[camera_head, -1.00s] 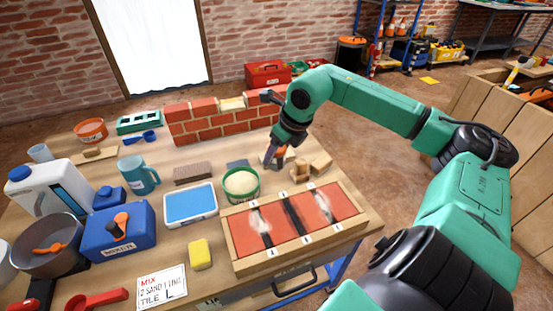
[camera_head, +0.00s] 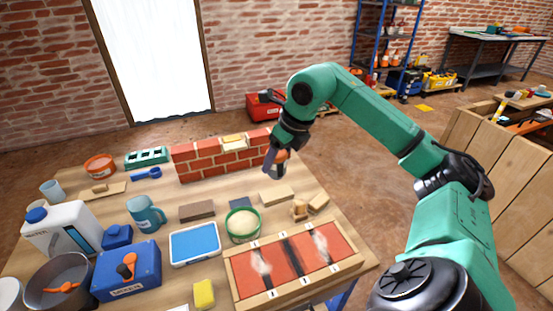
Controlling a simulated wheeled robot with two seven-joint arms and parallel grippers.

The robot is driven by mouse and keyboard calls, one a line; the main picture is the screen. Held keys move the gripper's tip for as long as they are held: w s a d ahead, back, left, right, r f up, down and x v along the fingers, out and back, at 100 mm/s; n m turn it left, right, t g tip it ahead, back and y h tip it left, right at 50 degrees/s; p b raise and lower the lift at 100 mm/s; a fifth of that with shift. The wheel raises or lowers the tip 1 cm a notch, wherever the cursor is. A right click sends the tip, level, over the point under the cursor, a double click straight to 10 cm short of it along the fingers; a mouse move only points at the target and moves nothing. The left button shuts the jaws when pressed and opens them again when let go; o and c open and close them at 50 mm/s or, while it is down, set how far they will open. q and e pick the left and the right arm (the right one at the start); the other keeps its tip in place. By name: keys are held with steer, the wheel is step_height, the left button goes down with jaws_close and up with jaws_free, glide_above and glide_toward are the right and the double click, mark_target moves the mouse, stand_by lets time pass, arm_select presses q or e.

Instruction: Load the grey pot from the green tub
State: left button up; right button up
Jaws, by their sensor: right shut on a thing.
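The green tub (camera_head: 231,232), round and filled with pale sandy stuff, stands mid-table behind the wooden tray. A dark grey round pot (camera_head: 74,264) stands at the front left with an orange tool lying in it. My right gripper (camera_head: 276,168) is above the table, behind and to the right of the tub, in front of the brick wall's right end. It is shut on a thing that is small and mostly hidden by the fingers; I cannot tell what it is. My left gripper is out of view.
A low brick wall (camera_head: 205,162) stands at the back. A pale wooden block (camera_head: 277,195) lies below my right gripper. A blue tray (camera_head: 195,244), a blue mixer box (camera_head: 140,276) and a white jug (camera_head: 66,231) stand left of the tub. The wooden-framed tray (camera_head: 235,286) fills the front right.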

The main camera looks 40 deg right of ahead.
steer(key=w+a+f+b, duration=0.1)
steer(key=a+f, duration=0.2)
steer(key=f, duration=0.2)
steer(key=w+a+f+b, duration=0.1)
steer(key=a+f+b, duration=0.1)
steer(key=f, duration=0.3)
steer(key=w+a+f+b, duration=0.2)
steer(key=a+f, duration=0.2)
steer(key=shift+a+f, duration=0.1)
steer(key=shift+f, duration=0.3)
step_height(320, 180, down, 2)
steer(key=shift+b, duration=0.8)
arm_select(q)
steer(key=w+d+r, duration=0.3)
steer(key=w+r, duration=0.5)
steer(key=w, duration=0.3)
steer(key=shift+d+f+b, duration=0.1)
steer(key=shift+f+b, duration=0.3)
arm_select(e)
steer(key=shift+f, duration=0.6)
arm_select(q)
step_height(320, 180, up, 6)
steer(key=p, duration=0.5)
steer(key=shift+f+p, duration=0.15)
steer(key=shift+p, duration=0.2)
arm_select(e)
step_height(320, 180, up, 7)
